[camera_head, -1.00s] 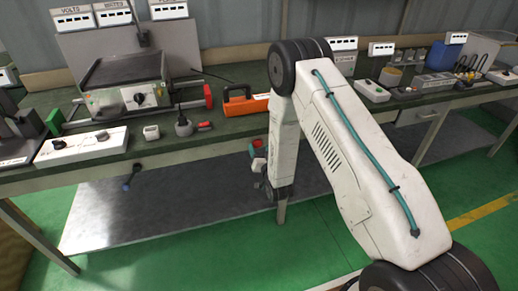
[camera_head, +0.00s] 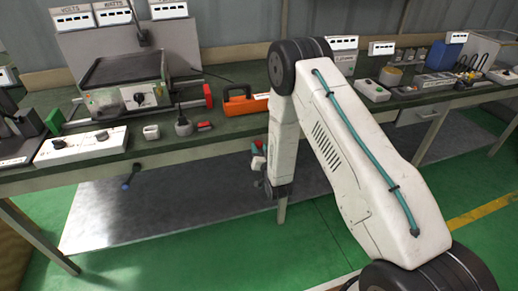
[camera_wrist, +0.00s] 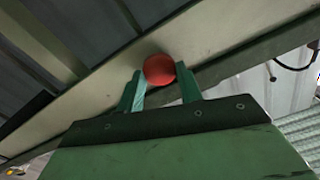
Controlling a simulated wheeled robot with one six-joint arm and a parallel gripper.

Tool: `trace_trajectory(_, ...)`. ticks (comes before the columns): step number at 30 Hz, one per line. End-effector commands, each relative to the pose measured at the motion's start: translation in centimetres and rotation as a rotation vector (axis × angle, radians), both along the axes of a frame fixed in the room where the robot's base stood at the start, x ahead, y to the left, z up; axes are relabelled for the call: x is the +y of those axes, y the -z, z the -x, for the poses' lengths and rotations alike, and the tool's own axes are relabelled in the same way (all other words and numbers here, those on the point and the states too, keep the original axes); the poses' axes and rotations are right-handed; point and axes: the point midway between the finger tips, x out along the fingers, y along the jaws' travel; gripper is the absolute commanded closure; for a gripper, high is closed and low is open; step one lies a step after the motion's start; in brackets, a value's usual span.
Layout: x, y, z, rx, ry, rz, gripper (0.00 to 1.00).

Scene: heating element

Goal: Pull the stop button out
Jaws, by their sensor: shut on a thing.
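A red round button head (camera_wrist: 159,69) sits between the two teal fingertips in the wrist view. My gripper (camera_wrist: 160,84) is shut on it, one finger on each side. What lies behind or under the red head is hidden, so I cannot tell whether it is attached to anything. In the head view my gripper (camera_head: 258,160) is small and partly hidden by my own arm, in front of the workbench edge. A bit of red shows there at its upper end.
The green workbench (camera_head: 200,142) runs across the back. On it stand a white control box (camera_head: 80,148), a small white device (camera_head: 151,132), an orange tool case (camera_head: 246,104) and a heater unit (camera_head: 125,97). A metal shelf (camera_head: 170,215) lies below. Green floor is open in front.

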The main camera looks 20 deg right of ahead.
Motion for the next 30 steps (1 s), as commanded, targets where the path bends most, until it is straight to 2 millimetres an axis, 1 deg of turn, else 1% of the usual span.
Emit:
trace_trajectory(2,0.0,0.1,0.2,0.003,0.0,0.0,1.0)
trace_trajectory(3,0.0,0.1,0.2,0.003,0.0,0.0,0.62)
trace_trajectory(5,0.0,0.1,0.2,0.003,0.0,0.0,0.45)
trace_trajectory(6,0.0,0.1,0.2,0.003,0.0,0.0,0.42)
trace_trajectory(14,0.0,0.1,0.2,0.003,0.0,0.0,0.42)
trace_trajectory(17,0.0,0.1,0.9,0.003,-0.001,0.0,0.42)
trace_trajectory(25,0.1,0.1,5.5,0.005,-0.001,0.0,0.42)
trace_trajectory(30,0.0,0.1,7.4,0.004,0.0,0.0,0.42)
